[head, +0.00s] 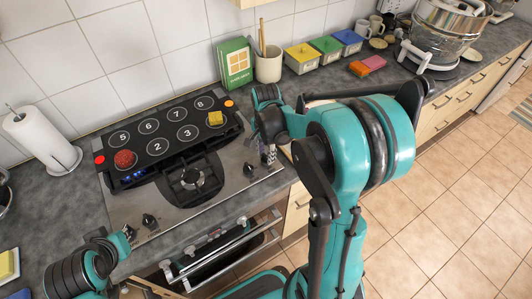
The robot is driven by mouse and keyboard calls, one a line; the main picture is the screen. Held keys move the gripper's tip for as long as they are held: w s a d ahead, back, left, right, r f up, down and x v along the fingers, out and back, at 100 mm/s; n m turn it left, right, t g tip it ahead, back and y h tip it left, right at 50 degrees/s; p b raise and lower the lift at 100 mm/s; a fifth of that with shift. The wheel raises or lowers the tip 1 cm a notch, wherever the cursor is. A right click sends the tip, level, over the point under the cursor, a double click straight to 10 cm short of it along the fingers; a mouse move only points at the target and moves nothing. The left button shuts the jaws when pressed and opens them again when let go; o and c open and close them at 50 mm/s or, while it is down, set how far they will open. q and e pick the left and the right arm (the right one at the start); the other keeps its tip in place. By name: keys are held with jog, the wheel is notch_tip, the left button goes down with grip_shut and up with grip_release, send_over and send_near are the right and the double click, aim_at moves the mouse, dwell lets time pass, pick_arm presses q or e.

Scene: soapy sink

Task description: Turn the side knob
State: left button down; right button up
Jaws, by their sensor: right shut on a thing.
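The stovetop (125,205) is set into the grey counter. A dark knob (249,170) shows at its front right, and another knob (148,220) at its front left. My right gripper (268,156) points down at the front right corner of the stove, just right of the visible right knob. It is shut on what looks like the side knob, which its fingers and wrist hide. My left arm is at the lower left. My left gripper (127,236) is near the front left corner of the stove, and its fingers are too small to read.
A paper towel roll (39,138) stands left. A green box (235,62), a utensil pot (268,67) and coloured containers (302,58) stand behind. An oven handle (215,250) is below.

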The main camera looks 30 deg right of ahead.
jog(key=n, duration=1.2)
jog(key=shift+n, duration=0.3)
jog(key=n, duration=1.2)
jog(key=shift+n, duration=0.3)
jog(key=o, duration=1.2)
